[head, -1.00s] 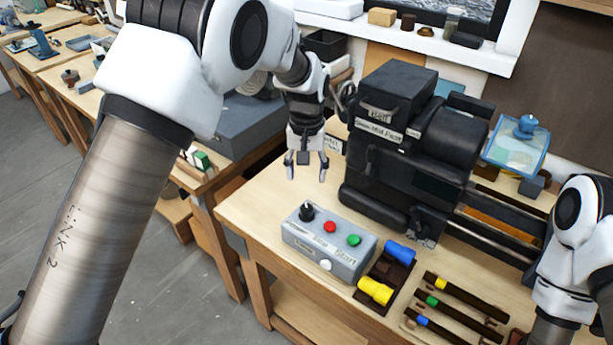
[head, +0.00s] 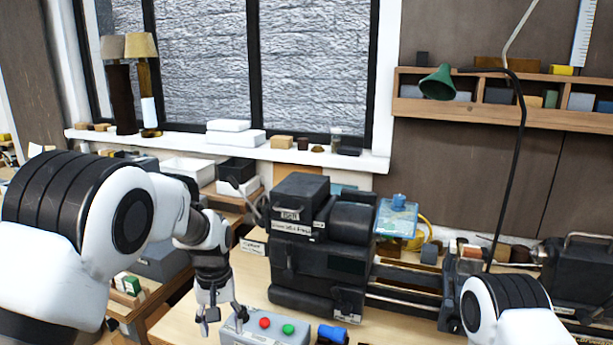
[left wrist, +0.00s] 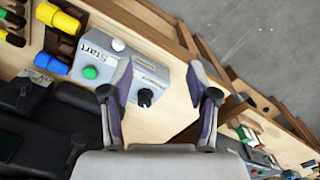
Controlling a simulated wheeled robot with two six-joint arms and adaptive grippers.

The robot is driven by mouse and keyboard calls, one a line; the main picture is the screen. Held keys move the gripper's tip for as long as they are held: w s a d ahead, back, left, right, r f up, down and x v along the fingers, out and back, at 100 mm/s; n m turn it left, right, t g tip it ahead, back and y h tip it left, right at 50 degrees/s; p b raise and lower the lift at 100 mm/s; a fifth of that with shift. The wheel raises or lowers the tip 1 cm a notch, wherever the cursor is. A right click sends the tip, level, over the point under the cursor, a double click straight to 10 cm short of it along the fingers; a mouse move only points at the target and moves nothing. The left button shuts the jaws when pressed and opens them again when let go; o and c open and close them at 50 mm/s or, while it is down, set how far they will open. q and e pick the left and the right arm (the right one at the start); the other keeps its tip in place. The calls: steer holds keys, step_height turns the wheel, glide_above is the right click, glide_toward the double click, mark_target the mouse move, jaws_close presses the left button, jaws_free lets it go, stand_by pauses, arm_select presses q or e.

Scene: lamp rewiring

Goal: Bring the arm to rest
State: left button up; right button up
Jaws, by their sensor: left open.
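My left gripper (head: 221,317) is open and empty in the head view, pointing down at the left end of the grey control box. It also shows in the left wrist view (left wrist: 165,90), its two fingers spread apart. The control box (head: 268,331) has a black knob, a red button and a green button in the head view. In the left wrist view the box (left wrist: 115,55) lies beyond the fingers, with a "Start" label. My right arm shows at the lower right of the head view, but its gripper is out of frame.
A black lathe (head: 315,250) stands right of my left gripper. A blue-handled tool (head: 332,334) lies beside the control box. A green lamp (head: 438,83) hangs at upper right. In the left wrist view, the grey floor (left wrist: 255,35) shows past the bench edge.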

arm_select(q)
steer(key=s+a+f+g+b, duration=0.2)
steer(key=s+a+f+g, duration=0.1)
steer(key=s+f, duration=0.85)
steer(key=s+a+f+g+b, duration=0.1)
steer(key=s+a+f+g, duration=0.1)
steer(key=s+f, duration=1)
steer(key=s+a+f+m+t+b, duration=0.1)
steer(key=s+f, duration=0.3)
steer(key=s, duration=0.3)
steer(key=s+a+f+t, duration=0.15)
steer(key=s+f, duration=0.25)
steer(key=s, duration=0.4)
steer(key=w+t, duration=0.1)
steer(key=w, duration=0.1)
steer(key=w+t, duration=0.1)
steer(key=w, duration=0.1)
steer(key=shift+w+a+f+m+t, duration=0.15)
steer(key=shift+w+m+t, duration=0.1)
steer(key=shift+m+t, duration=0.15)
arm_select(e)
steer(key=f, duration=0.4)
steer(key=shift+w+f, duration=0.4)
